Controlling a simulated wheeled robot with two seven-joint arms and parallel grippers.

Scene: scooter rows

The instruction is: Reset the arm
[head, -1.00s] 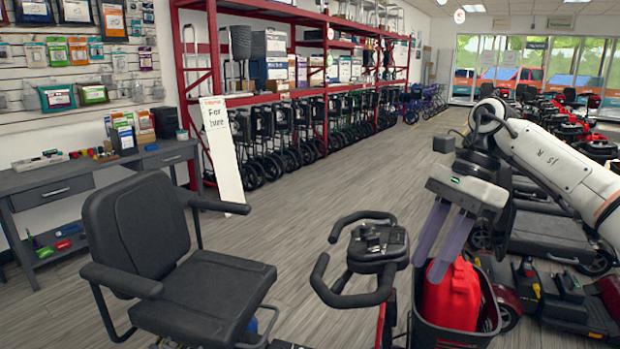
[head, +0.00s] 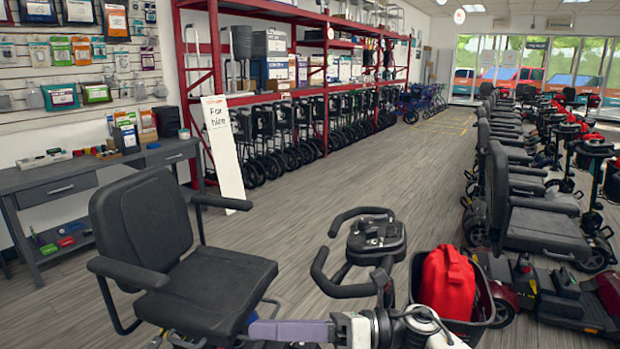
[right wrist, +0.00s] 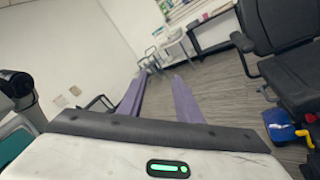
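My right gripper (head: 288,331) is low at the bottom edge of the head view, its purple fingers pointing left in front of the scooter seat. In the right wrist view its two fingers (right wrist: 158,98) stand apart with nothing held between them, so it is open. My right arm is folded low and partly cut off by the frame's bottom edge. My left gripper is in neither view. A red bag (head: 447,285) sits in the black basket (head: 480,320) of the nearest scooter, apart from the gripper.
The near scooter's black seat (head: 145,225) and handlebar (head: 375,240) stand close to my right arm. A row of scooters (head: 545,215) lines the right side. A grey desk (head: 60,188), a leaning sign (head: 224,150) and red shelving are left. The central aisle floor is clear.

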